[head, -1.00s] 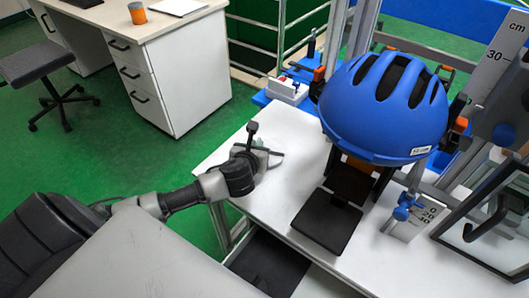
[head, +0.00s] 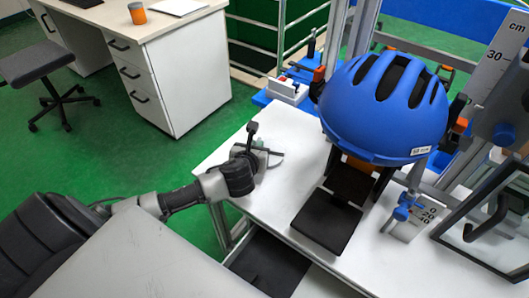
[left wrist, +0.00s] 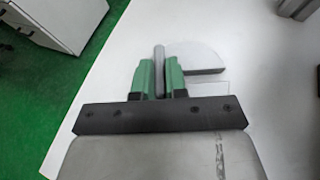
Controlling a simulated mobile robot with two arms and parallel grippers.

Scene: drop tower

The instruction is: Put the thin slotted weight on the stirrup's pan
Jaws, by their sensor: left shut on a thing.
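My left gripper (left wrist: 160,80) is low over the white table in the left wrist view. Its green fingers are shut on a narrow grey piece (left wrist: 159,62), seen nearly edge-on and standing up between them. I cannot tell for sure that this piece is the thin slotted weight. A pale grey round-edged piece (left wrist: 205,70) shows just right of the fingers. In the head view the left gripper (head: 262,152) is at the table's left part, its fingertips small and partly hidden by the wrist. I cannot make out the stirrup or its pan. My right gripper is not in view.
A blue helmet (head: 372,110) sits in the drop tower, right of my gripper. A black plate (head: 327,221) lies in front of it on the white table (head: 290,262). A blue-knobbed scale (head: 408,212) stands further right. A white switch box (head: 287,90) is behind.

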